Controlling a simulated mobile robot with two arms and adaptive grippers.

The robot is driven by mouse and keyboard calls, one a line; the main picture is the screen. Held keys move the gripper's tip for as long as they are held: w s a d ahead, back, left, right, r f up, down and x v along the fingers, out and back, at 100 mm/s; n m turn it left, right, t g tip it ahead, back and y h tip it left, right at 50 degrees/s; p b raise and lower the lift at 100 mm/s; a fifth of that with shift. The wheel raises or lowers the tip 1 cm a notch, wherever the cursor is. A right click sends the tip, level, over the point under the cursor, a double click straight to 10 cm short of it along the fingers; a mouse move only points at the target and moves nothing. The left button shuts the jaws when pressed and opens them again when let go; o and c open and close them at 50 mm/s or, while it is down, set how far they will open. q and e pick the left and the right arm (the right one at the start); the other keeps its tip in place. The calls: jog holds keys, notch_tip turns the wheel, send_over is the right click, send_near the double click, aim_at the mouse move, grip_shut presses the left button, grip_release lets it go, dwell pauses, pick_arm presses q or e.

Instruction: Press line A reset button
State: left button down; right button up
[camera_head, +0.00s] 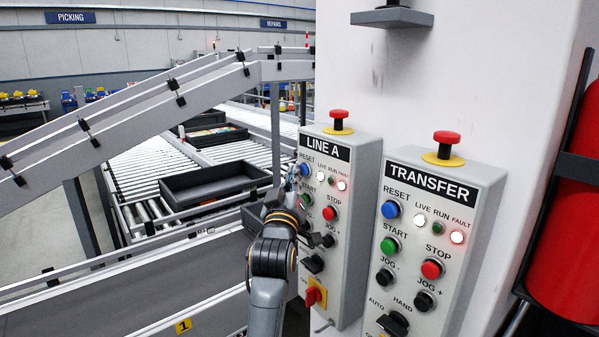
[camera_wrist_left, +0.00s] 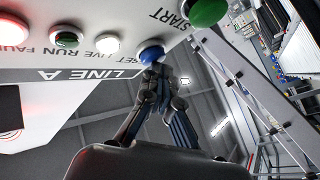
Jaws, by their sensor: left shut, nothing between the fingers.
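The LINE A panel (camera_head: 343,215) is a grey box on a white column, with a red mushroom button on top. Its blue RESET button (camera_head: 304,169) is at the upper left, above the green START button. In the left wrist view the blue button (camera_wrist_left: 152,54) sits just beyond my fingertips. My left gripper (camera_head: 291,180) is shut and empty, its tips right at the blue button; I cannot tell whether they touch it. My left arm covers part of the panel's left edge. The red-lit FAULT lamp (camera_head: 342,185) glows. My right gripper is not in view.
The similar TRANSFER panel (camera_head: 443,255) stands close on the right, with its own blue button. A railing (camera_head: 150,105) and roller conveyors with a black tray (camera_head: 215,183) lie to the left. A red cylinder (camera_head: 572,225) is at the far right.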

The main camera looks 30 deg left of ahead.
pick_arm(q)
jog(key=shift+w+d, duration=0.15)
jog(key=shift+w, duration=0.2)
dwell(0.3)
jog(key=shift+s, duration=0.15)
jog(key=shift+s+a+p, duration=0.2)
jog(key=shift+s+a, duration=0.05)
jog(key=shift+s, duration=0.25)
jog(key=shift+s+a+p, duration=0.15)
jog(key=shift+s+a, duration=0.05)
jog(key=shift+s, duration=0.25)
jog(key=shift+s, duration=0.1)
jog(key=shift+s+a+p, duration=0.25)
jog(key=shift+s+a, duration=0.1)
jog(key=shift+s, duration=0.4)
jog(key=shift+s+a+p, duration=0.25)
jog(key=shift+s+a, duration=0.05)
jog(key=shift+s, duration=0.45)
jog(key=shift+s+a+p, duration=0.25)
jog(key=shift+s+a, duration=0.1)
jog(key=shift+s, duration=0.4)
